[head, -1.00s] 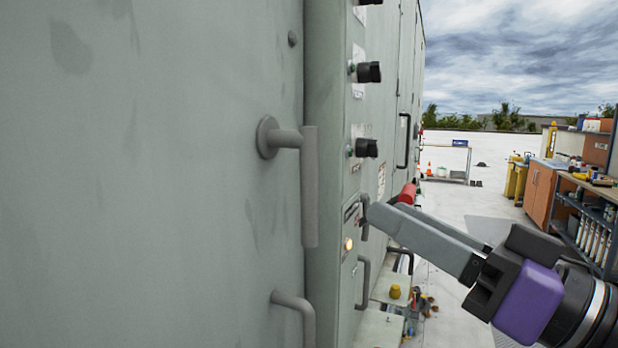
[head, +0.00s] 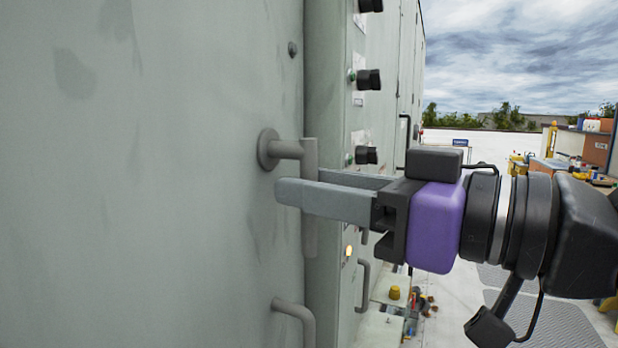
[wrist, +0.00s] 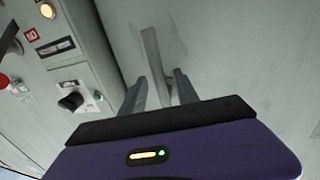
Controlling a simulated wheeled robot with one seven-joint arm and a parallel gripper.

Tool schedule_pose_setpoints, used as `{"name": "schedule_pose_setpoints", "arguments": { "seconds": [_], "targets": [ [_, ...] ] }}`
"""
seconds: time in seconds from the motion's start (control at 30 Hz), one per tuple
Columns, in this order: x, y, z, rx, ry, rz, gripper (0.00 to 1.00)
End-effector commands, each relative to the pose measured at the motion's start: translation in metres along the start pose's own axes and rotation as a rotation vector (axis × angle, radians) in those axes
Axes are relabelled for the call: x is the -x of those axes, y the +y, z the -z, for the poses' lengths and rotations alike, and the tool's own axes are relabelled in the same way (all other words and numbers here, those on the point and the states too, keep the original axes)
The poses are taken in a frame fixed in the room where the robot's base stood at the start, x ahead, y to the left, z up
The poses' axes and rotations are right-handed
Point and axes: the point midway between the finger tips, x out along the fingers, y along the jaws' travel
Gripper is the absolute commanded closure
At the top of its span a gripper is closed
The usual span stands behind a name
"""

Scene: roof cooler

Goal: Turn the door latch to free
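The door latch (head: 310,228) is a grey lever hanging straight down from a round pivot on the pale green door at the left in the head view. It also shows in the wrist view (wrist: 151,48), running down between the fingers. My gripper (head: 302,184) reaches in from the right. One finger passes on the near side of the lever, and the other is partly hidden behind it. In the wrist view the fingertips (wrist: 160,79) stand apart on either side of the lever. I see no clear grip on it.
A fixed handle (head: 298,312) sticks out of the door below the latch. The neighbouring panel carries black knobs (head: 368,79), a lit amber lamp (head: 348,250) and another handle (head: 363,286). Open roof floor lies to the right.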

Motion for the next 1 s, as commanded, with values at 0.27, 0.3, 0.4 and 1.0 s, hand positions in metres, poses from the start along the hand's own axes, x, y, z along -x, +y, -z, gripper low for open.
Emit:
{"name": "schedule_pose_setpoints", "arguments": {
  "seconds": [0.27,0.3,0.4,1.0],
  "targets": [
    [-0.0125,-0.0006,-0.0001,0.001,0.001,0.001,0.63],
    [-0.0125,-0.0005,-0.0002,0.001,0.001,0.000,0.63],
    [-0.0123,-0.0006,-0.0002,0.001,0.001,0.001,0.63],
    [-0.0120,-0.0006,-0.0002,0.001,0.001,0.001,1.00]
  ]
}}
